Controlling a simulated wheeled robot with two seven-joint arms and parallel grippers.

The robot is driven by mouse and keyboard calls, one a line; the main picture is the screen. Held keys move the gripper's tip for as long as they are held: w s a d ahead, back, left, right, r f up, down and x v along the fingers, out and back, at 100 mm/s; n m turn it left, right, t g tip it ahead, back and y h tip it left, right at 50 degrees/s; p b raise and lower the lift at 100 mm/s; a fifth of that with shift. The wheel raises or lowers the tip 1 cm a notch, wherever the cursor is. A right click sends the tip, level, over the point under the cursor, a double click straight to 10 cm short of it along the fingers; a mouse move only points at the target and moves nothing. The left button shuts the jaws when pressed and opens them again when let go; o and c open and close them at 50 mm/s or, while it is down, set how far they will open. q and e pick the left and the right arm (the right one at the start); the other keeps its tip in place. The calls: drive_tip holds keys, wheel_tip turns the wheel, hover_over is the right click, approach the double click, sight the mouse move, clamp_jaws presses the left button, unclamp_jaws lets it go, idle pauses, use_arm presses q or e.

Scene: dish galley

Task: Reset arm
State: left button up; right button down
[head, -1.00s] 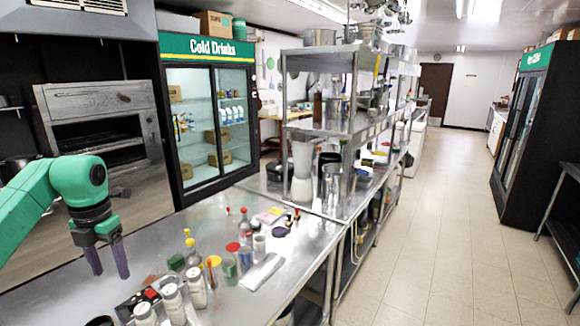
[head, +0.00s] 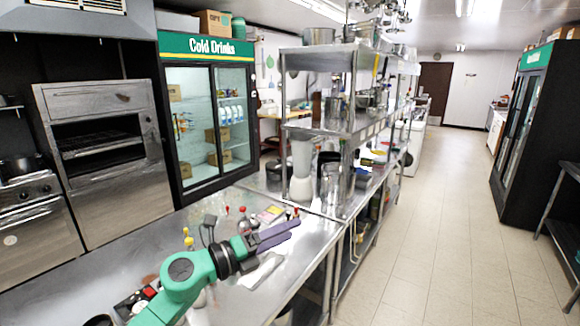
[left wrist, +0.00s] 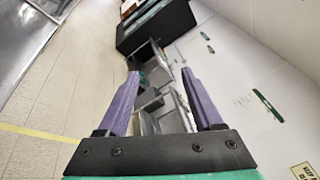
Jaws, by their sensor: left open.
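My left gripper (head: 278,234) has two purple fingers on a green arm and is open and empty. In the head view it reaches over the steel counter (head: 95,258) from the lower left, its fingers pointing right near the counter's right edge. In the left wrist view the open fingers (left wrist: 165,85) frame the far room, with nothing between them close by. My arm hides several bottles and jars on the counter. My right gripper is not in view.
Red-capped bottle (head: 243,217) and yellow-capped bottle (head: 189,240) stand near my arm. A steel shelf unit (head: 345,130) with a blender rises behind. A drinks fridge (head: 208,115) stands at the back left. The tiled aisle (head: 440,230) on the right is clear.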

use_arm(q)
drive_tip(key=a+n+t+y, duration=0.8)
drive_tip(key=a+n+t, duration=0.1)
drive_tip(key=n, duration=0.7)
drive_tip(key=s+a+f+n+g+y, duration=0.3)
drive_tip(key=s+a+f+n+y, duration=0.1)
drive_tip(key=a+f+n, duration=0.3)
drive_tip(key=s+a+f+n+g+y, duration=0.35)
drive_tip(key=a+f+n, duration=0.2)
drive_tip(key=f, duration=0.45)
drive_tip(key=s+f+n+g, duration=0.2)
drive_tip(key=s+f+g, duration=0.35)
drive_tip(key=s, duration=0.35)
drive_tip(key=s+f+n+g, duration=0.35)
drive_tip(key=s+f, duration=0.35)
drive_tip(key=s, duration=0.3)
drive_tip(key=s+f+m+g+b, duration=0.1)
drive_tip(key=s+f+b, duration=0.15)
drive_tip(key=f, duration=1.35)
drive_tip(key=s+f+g+b, duration=0.1)
drive_tip(key=f+b, duration=0.3)
drive_tip(key=f, duration=1.1)
drive_tip(key=s+a+f+b, duration=0.3)
drive_tip(key=s+f, duration=1.2)
drive_tip(key=f, duration=0.1)
drive_tip(key=shift+s+a+f+g, duration=0.2)
drive_tip(key=shift+s+f+g, duration=0.15)
drive_tip(key=shift+g, duration=0.1)
